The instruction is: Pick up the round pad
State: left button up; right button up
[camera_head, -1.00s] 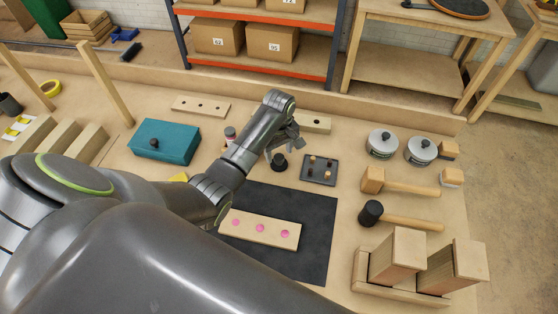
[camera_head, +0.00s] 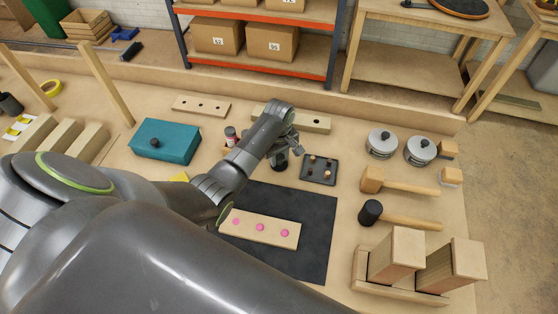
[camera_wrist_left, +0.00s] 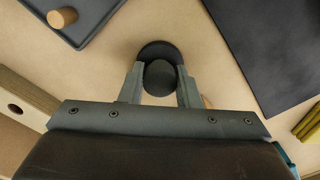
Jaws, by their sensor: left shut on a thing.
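The round pad (camera_head: 280,163) is a dark disc with a raised round knob on the bench, left of the small dark tray. In the left wrist view the pad's disc (camera_wrist_left: 160,48) shows behind its knob, between the fingertips. My left gripper (camera_head: 283,152) is shut on the knob, one finger on each side; it also shows in the left wrist view (camera_wrist_left: 160,82). In the head view my wrist partly covers the pad. I cannot tell whether the pad touches the bench. My right gripper is not in view.
The dark tray (camera_head: 331,171) with several small pegs is close on the right. A black mat (camera_head: 316,215) carries a wooden strip (camera_head: 258,229) with pink dots. A drilled wooden block (camera_head: 317,124) lies behind. Two mallets and two lidded pots stand farther right.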

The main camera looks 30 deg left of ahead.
aim_at(279, 156)
pick_arm(q)
jog(key=shift+r, duration=0.1)
notch_tip(279, 156, up, 10)
jog(key=shift+f+b, duration=0.1)
jog(key=shift+b, duration=0.35)
jog(key=o, duration=0.3)
jog(key=c, duration=0.3)
